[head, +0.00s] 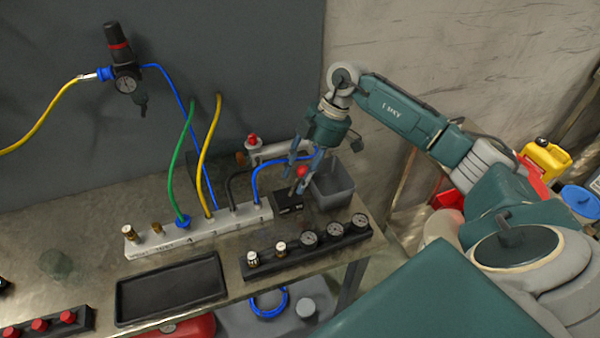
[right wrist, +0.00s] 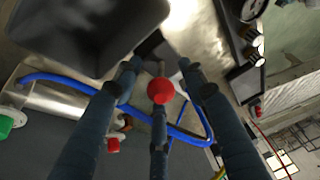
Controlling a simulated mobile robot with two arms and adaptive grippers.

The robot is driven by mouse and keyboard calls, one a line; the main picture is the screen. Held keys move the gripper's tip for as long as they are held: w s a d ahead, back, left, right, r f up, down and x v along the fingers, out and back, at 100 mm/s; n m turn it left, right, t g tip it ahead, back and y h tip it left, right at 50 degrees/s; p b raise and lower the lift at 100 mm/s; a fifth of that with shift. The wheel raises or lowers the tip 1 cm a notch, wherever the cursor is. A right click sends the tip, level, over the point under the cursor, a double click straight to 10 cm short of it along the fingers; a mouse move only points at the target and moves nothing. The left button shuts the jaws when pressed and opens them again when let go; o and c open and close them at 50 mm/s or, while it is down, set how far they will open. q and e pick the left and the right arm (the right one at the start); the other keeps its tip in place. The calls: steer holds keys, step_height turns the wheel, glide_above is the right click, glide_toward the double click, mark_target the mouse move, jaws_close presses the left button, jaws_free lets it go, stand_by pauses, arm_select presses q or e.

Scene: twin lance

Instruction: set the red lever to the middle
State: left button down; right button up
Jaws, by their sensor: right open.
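The red lever is a round red knob (head: 302,172) on a short stem above a small black box (head: 287,202), right of the white manifold. In the right wrist view the red knob (right wrist: 160,90) shows near the middle, between my fingers. My right gripper (head: 298,178) reaches down over the lever from behind. It is open, with its fingers around the knob in the right wrist view (right wrist: 160,72). I cannot tell whether any finger touches the knob. The lever's stem and exact tilt are mostly hidden. My left gripper is not in view.
A grey open bin (head: 333,186) stands right beside the lever. A blue hose (head: 262,177) and a metal cylinder (head: 285,150) lie close behind. A black gauge block (head: 307,246) sits in front. A white manifold (head: 200,232) with several hoses is at left, with an empty black tray (head: 172,290) before it.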

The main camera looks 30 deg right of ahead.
steer(key=shift+a+f, duration=0.1)
steer(key=shift+f, duration=0.1)
jaws_close()
stand_by(0.3)
